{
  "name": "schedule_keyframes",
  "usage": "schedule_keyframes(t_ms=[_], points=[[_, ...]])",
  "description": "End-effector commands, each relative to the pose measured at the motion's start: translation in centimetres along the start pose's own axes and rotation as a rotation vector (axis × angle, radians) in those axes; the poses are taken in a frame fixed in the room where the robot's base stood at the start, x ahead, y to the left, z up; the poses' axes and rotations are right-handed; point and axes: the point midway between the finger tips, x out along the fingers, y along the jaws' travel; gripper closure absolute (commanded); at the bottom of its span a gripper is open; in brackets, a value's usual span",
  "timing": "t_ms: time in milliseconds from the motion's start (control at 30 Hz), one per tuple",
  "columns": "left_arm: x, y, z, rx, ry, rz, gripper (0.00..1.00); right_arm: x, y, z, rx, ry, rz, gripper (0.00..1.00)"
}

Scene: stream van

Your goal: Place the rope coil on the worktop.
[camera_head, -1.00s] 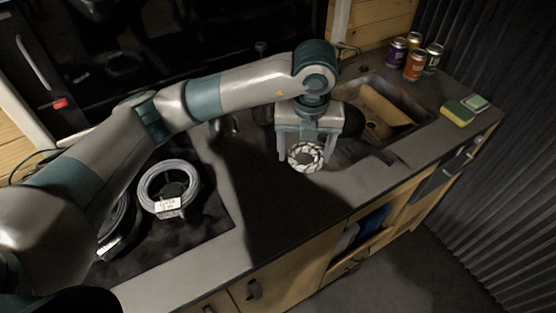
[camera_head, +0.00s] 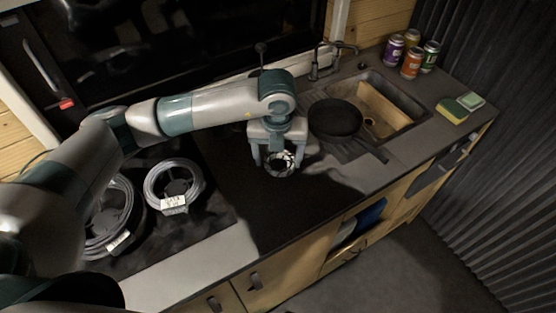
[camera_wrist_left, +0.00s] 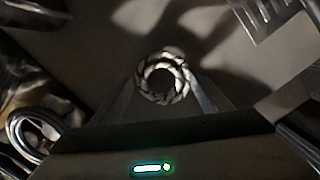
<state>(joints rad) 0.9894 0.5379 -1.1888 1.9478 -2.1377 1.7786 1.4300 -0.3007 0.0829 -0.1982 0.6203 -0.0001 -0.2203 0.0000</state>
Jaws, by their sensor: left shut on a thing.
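The rope coil (camera_head: 289,160) is a small black and white braided ring. My left gripper (camera_head: 278,161) is shut on it and points down over the dark middle of the worktop (camera_head: 290,205), left of the pan. The coil also shows between the fingers in the left wrist view (camera_wrist_left: 162,98). I cannot tell whether the coil touches the surface or hangs just above it. My right gripper is not in view.
A black pan (camera_head: 336,117) lies beside the sink (camera_head: 405,118), right of my gripper. Two grey cable coils, one of them here (camera_head: 150,186), lie on the left. Several cans (camera_head: 411,64) and sponges (camera_head: 452,111) are at the far right. The front middle is clear.

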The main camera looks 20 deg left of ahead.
Motion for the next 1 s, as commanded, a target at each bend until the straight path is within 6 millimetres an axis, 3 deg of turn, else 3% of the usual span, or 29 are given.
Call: schedule_keyframes(t_ms=[167,633,667,733,1000], points=[[1.7,0.0,-0.2,0.000,0.002,0.000,0.58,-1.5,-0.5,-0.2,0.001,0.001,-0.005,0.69],[2.7,0.0,-0.3,0.001,-0.001,-0.001,0.58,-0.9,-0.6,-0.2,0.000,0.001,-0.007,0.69],[2.6,0.0,-0.3,0.001,-0.001,-0.001,0.27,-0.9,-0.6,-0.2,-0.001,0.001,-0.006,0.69],[2.5,0.0,-0.3,0.000,-0.001,0.000,0.11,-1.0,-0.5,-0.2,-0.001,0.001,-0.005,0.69],[2.5,0.0,-0.3,0.000,-0.001,0.000,0.11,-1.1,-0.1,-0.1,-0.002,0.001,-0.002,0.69]])
